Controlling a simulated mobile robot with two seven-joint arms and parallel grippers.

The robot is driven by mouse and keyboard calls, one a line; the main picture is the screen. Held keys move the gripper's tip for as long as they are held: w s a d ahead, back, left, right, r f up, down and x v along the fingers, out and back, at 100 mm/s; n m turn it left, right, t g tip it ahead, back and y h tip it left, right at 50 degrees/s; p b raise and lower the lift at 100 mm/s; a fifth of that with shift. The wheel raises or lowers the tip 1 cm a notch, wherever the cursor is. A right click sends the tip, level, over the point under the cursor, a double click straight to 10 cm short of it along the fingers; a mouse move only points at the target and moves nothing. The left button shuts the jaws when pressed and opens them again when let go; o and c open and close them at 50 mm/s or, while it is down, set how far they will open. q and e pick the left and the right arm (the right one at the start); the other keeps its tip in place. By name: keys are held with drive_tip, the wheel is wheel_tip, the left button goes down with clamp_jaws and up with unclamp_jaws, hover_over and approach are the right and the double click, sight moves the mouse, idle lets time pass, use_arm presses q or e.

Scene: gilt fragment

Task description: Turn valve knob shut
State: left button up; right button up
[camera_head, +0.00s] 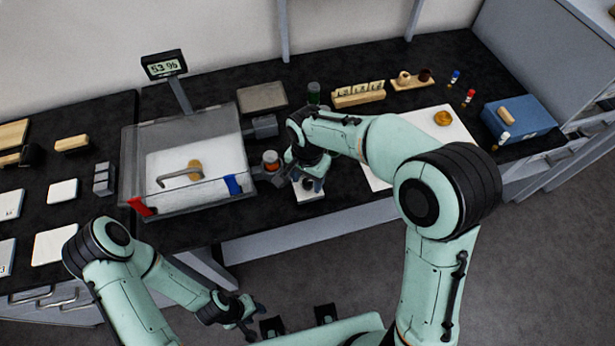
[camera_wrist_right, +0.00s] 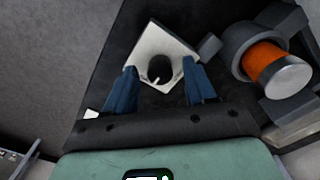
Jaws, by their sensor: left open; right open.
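The valve knob (camera_wrist_right: 159,69) is a round black knob with a white pointer line, set on a white square plate (camera_wrist_right: 153,42). In the right wrist view the knob lies between the two blue fingertips of my right gripper (camera_wrist_right: 161,82). The fingers are spread, one on each side of it, and I cannot tell whether they touch it. In the head view the plate (camera_head: 309,196) is at the bench's front edge, under my right gripper (camera_head: 309,181), which partly hides the knob. My left gripper (camera_head: 238,312) is open and empty, low in front of the bench.
A clear box (camera_head: 225,150) with a brass disc and metal tool stands left of the plate. An orange-banded cylinder (camera_wrist_right: 265,62) sits close beside the knob. A white sheet (camera_head: 455,128), a blue box (camera_head: 518,118) and small vials are to the right.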

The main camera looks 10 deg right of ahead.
clamp_jaws()
drive_tip(key=shift+n, duration=0.4)
drive_tip(key=n, duration=0.3)
drive_tip(key=shift+n, duration=0.4)
drive_tip(key=n, duration=0.4)
drive_tip(key=shift+n+p, duration=0.3)
drive_tip(key=shift+p, duration=0.05)
drive_tip(key=n, duration=0.4)
drive_tip(key=shift+r, duration=0.1)
use_arm(q)
drive_tip(key=shift+w+r+p, duration=0.55)
drive_tip(key=shift+w+r, duration=0.25)
drive_tip(key=shift+r, duration=0.35)
use_arm(e)
drive_tip(key=n, duration=0.4)
drive_tip(key=shift+n, duration=0.3)
